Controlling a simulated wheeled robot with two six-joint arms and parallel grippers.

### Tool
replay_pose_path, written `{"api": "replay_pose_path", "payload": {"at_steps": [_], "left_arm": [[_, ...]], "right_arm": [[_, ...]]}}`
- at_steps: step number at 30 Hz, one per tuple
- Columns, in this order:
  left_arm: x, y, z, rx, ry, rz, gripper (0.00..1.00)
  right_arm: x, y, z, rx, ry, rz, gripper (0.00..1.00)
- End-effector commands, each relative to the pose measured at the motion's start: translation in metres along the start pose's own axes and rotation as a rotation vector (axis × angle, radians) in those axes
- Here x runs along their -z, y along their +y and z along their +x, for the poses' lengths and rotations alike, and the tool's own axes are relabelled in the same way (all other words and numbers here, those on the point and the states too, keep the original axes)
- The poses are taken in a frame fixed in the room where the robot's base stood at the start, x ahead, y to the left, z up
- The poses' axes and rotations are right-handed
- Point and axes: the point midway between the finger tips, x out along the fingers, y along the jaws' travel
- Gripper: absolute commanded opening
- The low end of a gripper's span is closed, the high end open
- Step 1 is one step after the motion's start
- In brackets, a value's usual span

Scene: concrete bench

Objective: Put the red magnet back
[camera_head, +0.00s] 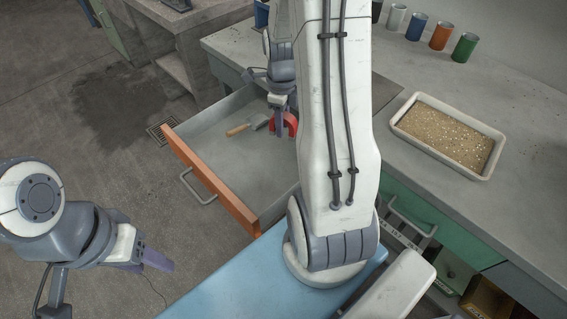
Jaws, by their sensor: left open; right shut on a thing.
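The red magnet (291,120), a horseshoe shape, is in the jaws of my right gripper (281,124), which points down over the open drawer (215,177). I cannot tell whether the magnet touches the drawer floor, and the gripper hides part of it. The drawer has an orange front and a grey inside. A small trowel-like tool (239,130) with a wooden handle lies in it, just left of the magnet. My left gripper (160,262) is open and empty, at the lower left, outside the drawer.
A tray of sandy grit (398,129) stands on the concrete bench (535,130) at the right. Several coloured cans, including an orange can (441,36) and a green can (465,47), stand behind it. My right arm hides the middle of the bench and the drawer's right side.

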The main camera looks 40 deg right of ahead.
Motion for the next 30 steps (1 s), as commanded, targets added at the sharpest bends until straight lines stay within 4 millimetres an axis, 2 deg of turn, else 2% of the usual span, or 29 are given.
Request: {"api": "replay_pose_path", "payload": {"at_steps": [9, 16, 21, 30], "left_arm": [[-0.001, -0.001, 0.011, 0.0, 0.0, 0.0, 0.5], [-0.001, -0.001, 0.014, 0.0, 0.0, 0.0, 0.5], [-0.001, -0.001, 0.019, 0.0, 0.0, 0.0, 0.5], [-0.001, -0.001, 0.019, 0.0, 0.0, 0.0, 0.5]], "right_arm": [[0.002, 0.0, 0.054, -0.003, 0.002, 0.026, 0.0], [0.001, 0.0, 0.071, -0.003, 0.002, 0.024, 0.0], [0.001, 0.0, 0.096, -0.003, 0.002, 0.024, 0.0], [0.001, -0.001, 0.099, 0.0, 0.0, 0.023, 0.0]]}}
